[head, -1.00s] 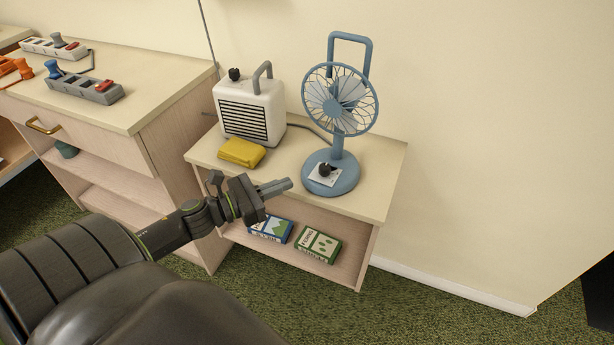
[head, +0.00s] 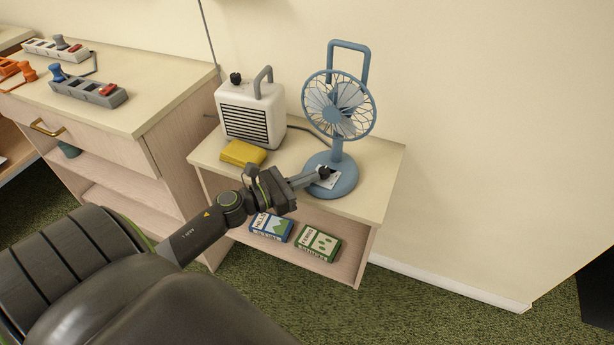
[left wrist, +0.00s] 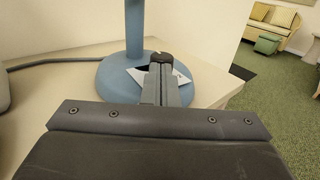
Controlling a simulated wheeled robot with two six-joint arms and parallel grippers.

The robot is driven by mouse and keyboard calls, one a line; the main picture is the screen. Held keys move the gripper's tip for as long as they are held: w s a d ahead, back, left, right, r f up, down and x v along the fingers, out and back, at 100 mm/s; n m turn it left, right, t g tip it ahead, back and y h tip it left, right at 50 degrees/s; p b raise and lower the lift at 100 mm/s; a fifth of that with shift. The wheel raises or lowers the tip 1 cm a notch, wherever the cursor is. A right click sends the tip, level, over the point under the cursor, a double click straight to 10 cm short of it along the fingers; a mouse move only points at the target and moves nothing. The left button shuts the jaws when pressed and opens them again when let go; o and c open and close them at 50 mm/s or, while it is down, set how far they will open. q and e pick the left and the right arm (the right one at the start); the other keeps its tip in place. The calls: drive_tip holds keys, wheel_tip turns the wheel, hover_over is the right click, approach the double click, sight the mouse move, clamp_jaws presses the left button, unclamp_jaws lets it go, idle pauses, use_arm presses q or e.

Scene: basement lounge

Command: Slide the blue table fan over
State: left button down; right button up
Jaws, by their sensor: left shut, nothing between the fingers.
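The blue table fan (head: 337,112) stands upright on the small pale side table (head: 378,185), with its handle above the round cage. Its round base (head: 344,184) carries a white plate with a dark knob (head: 325,172). The fan base also shows in the left wrist view (left wrist: 113,83). My left gripper (head: 322,174) is shut and empty, its fingertips at the knob on the front of the base. In the left wrist view the fingers (left wrist: 160,75) reach over the white plate to the knob; I cannot tell whether they touch it. My right gripper is not in view.
A white heater (head: 251,113) and a yellow box (head: 243,152) stand left of the fan. Boxes (head: 317,243) lie on the shelf below. A cabinet with power strips (head: 88,90) is at left. Tabletop right of the fan is clear up to its edge.

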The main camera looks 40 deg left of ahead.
sight(354, 166)
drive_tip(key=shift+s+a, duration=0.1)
use_arm(q)
drive_tip(key=x, duration=1.3)
drive_tip(key=shift+w+d, duration=0.15)
drive_tip(key=shift+w, duration=0.25)
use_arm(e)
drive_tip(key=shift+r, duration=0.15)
